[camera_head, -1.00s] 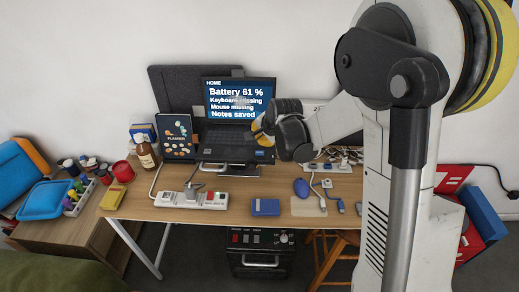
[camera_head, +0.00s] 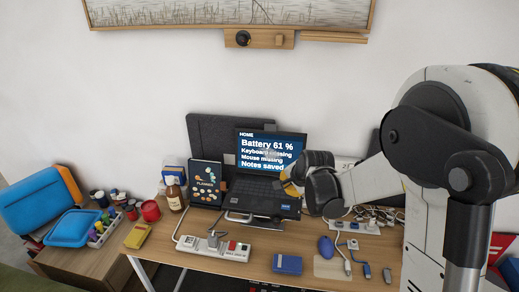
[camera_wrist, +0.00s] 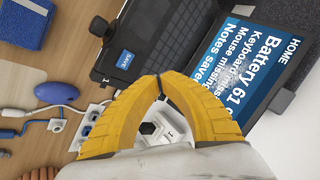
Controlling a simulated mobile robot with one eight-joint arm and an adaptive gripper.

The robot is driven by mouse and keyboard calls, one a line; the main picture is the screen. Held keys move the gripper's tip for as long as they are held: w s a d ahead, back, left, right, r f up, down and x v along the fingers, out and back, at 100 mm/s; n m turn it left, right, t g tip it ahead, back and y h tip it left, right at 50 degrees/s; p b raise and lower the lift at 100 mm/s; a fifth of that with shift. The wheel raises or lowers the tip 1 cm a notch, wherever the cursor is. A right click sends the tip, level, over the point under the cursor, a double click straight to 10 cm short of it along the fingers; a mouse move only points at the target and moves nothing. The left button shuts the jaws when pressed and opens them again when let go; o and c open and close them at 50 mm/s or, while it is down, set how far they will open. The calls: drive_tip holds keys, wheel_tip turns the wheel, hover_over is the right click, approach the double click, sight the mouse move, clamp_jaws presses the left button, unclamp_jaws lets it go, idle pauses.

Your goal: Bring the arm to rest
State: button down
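My gripper (camera_wrist: 160,78) shows in the wrist view with its two yellow fingers curved together, their tips meeting and nothing visible between them. In the head view my gripper (camera_head: 287,188) is in front of the right part of the laptop (camera_head: 262,185), above the desk, and most of it is hidden behind my dark wrist. In the wrist view the laptop screen (camera_wrist: 258,62) lies to the right of the fingers and its dark keyboard base (camera_wrist: 150,40) lies beyond them. I cannot tell whether the fingers touch the laptop.
On the desk (camera_head: 190,262) are a power strip (camera_head: 213,248), a blue box (camera_head: 287,264), a blue mouse (camera_head: 326,246), cables, a planner (camera_head: 206,183) and a brown bottle (camera_head: 175,195). A blue tray (camera_head: 73,228) stands on the lower table at left.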

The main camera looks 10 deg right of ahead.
drive_tip(key=s+r+n, duration=0.3)
drive_tip(key=s+r, duration=0.5)
drive_tip(key=s+r+n, duration=0.2)
drive_tip(key=s+n, duration=0.2)
drive_tip(key=s, duration=0.7)
drive_tip(key=s+r+n+h, duration=0.1)
drive_tip(key=s+n, duration=0.4)
drive_tip(key=s, duration=0.6)
drive_tip(key=shift+s+a+r, duration=0.15)
drive_tip(key=shift+a+r, duration=0.05)
drive_tip(key=shift+r, duration=0.15)
